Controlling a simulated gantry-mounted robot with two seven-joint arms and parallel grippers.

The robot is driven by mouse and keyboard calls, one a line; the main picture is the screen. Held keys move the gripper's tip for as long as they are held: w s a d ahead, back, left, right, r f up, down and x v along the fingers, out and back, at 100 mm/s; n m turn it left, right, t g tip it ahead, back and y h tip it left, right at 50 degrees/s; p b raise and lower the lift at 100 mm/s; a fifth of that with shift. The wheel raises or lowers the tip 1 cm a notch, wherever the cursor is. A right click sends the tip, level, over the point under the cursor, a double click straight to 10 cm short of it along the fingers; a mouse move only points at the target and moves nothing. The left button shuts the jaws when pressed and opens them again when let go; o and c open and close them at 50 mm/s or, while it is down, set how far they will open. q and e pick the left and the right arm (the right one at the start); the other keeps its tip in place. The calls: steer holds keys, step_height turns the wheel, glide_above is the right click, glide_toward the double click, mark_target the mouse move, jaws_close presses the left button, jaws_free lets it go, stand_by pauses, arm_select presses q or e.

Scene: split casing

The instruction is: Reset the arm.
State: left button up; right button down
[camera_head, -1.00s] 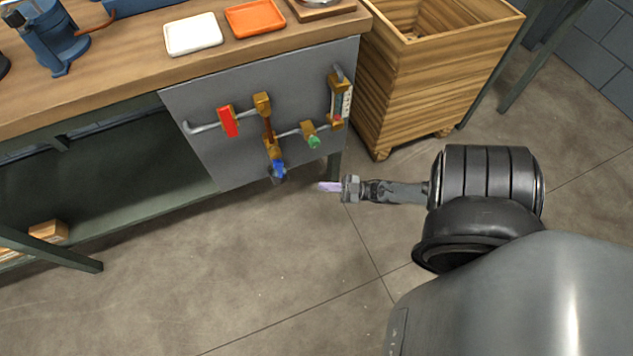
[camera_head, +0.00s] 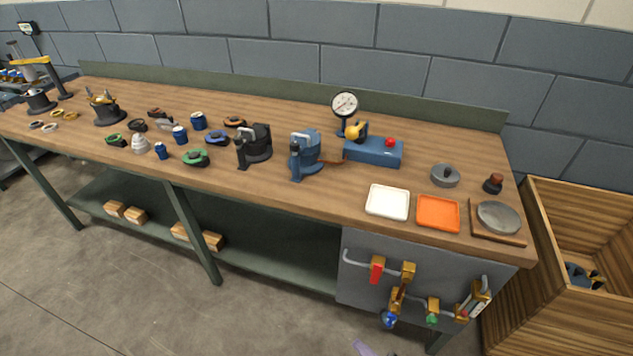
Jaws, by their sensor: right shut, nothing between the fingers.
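Only a small part of my right gripper (camera_head: 364,347) shows in the camera_head view, at the bottom edge right of the middle. Its pale lilac fingertips are shut with nothing between them. It is below and a little left of the blue valve handle (camera_head: 389,320) on the grey panel, and no contact shows. The rest of my right arm is outside the picture. My left gripper is not in view.
A long wooden workbench (camera_head: 330,196) carries several casings, rings, a dial gauge (camera_head: 344,104) and trays. A grey panel (camera_head: 362,285) with pipes and valves hangs at its front right. A wooden crate (camera_head: 535,225) stands at the right. Floor (camera_head: 120,300) in front is open.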

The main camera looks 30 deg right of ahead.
steer(key=w+a+r+m+g+h+p, duration=0.1)
steer(key=w+a+r+g+p, duration=0.2)
steer(key=r, duration=0.6)
steer(key=a+r+m+g+h+p, duration=0.1)
steer(key=a+r+g+p, duration=0.25)
steer(key=r, duration=0.55)
steer(key=s+g+h+b, duration=0.1)
steer(key=s+g+h, duration=0.1)
steer(key=s+g, duration=0.75)
steer(key=w+a+r+p+v, duration=0.1)
steer(key=w+p+v, duration=0.3)
steer(key=p+v, duration=1.5)
steer(key=w+r+p+v, duration=0.1)
steer(key=w+p+v, duration=0.2)
steer(key=p+v, duration=1.55)
step_height(320, 180, down, 75)
steer(key=b, duration=7.4)
steer(key=shift+d+t+b, duration=0.25)
steer(key=shift+t+b, duration=0.15)
steer(key=shift+f, duration=0.15)
